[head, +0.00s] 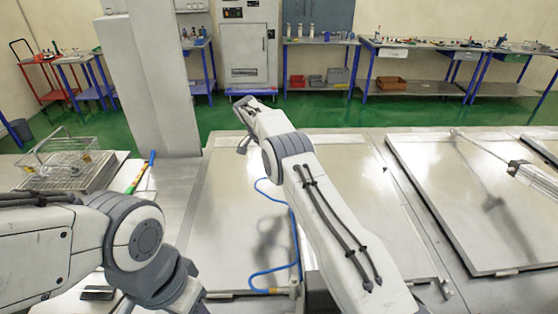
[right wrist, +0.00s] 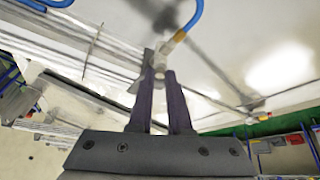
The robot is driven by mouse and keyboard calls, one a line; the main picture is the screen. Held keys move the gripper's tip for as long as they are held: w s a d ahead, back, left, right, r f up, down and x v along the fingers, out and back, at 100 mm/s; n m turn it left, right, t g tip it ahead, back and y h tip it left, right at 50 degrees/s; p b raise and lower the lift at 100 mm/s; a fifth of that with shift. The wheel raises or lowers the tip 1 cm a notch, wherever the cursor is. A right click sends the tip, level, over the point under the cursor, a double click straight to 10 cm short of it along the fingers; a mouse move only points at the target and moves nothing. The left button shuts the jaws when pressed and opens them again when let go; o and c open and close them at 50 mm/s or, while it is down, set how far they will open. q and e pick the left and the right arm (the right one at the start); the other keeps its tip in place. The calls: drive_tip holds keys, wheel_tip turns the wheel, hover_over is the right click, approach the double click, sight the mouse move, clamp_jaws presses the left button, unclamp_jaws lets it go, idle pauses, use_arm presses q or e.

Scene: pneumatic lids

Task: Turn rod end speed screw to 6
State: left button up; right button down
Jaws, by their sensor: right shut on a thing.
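My right gripper (right wrist: 158,80) is shut in the right wrist view, its two dark fingers closed at the tips on a small metal part (right wrist: 158,66). I cannot read any scale or setting on this part. A brass fitting (right wrist: 179,37) with a blue hose sits just beyond the fingertips. In the head view my right arm reaches from the lower right to the middle, and its fingertips cannot be made out. A pneumatic cylinder (head: 538,178) with a thin rod lies over the right-hand lid (head: 455,220). My left arm bends across the lower left; its gripper is out of view.
A blue hose (head: 256,274) runs over the middle lid (head: 225,215). A wire basket (head: 68,147) stands on a tray at the left, beside a striped tube (head: 140,173). Workbenches and a grey cabinet (head: 249,55) stand beyond the green floor.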

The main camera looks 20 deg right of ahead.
use_arm(q)
drive_tip(key=shift+r, duration=0.2)
idle(0.4)
use_arm(e)
drive_tip(key=c, duration=0.8)
unclamp_jaws()
drive_tip(key=shift+c, duration=0.2)
